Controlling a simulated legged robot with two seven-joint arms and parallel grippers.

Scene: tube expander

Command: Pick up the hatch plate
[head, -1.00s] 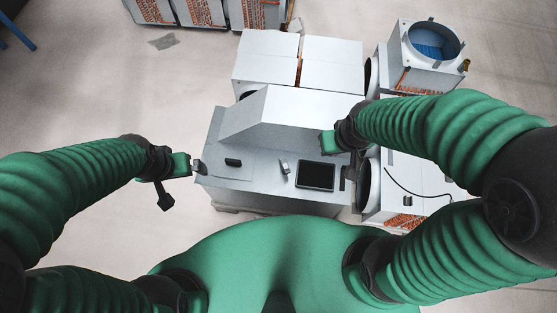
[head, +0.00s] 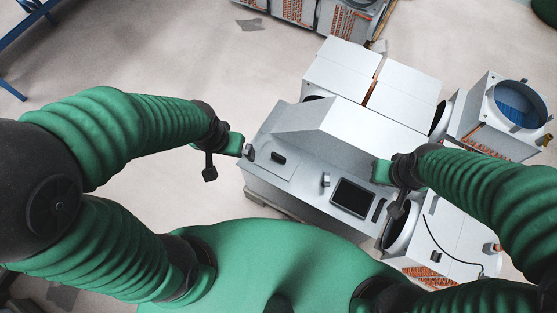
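A thin grey panel with a dark handle (head: 278,157) lies on the left part of the grey machine's sloped front (head: 310,190); it looks like the hatch plate, though I cannot be sure. My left gripper (head: 240,147) is just left of the panel, beside the machine's left edge, with a small dark grey piece at its tip. I cannot tell whether it touches. My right gripper (head: 383,172) is over the right part of the machine, away from the panel. Both grippers are too small to show whether their fingers are open.
A dark screen (head: 353,197) and a small grey lever (head: 325,180) sit on the machine's front. White boxes (head: 345,65) stand behind it. A unit with a round blue opening (head: 521,103) is at the right.

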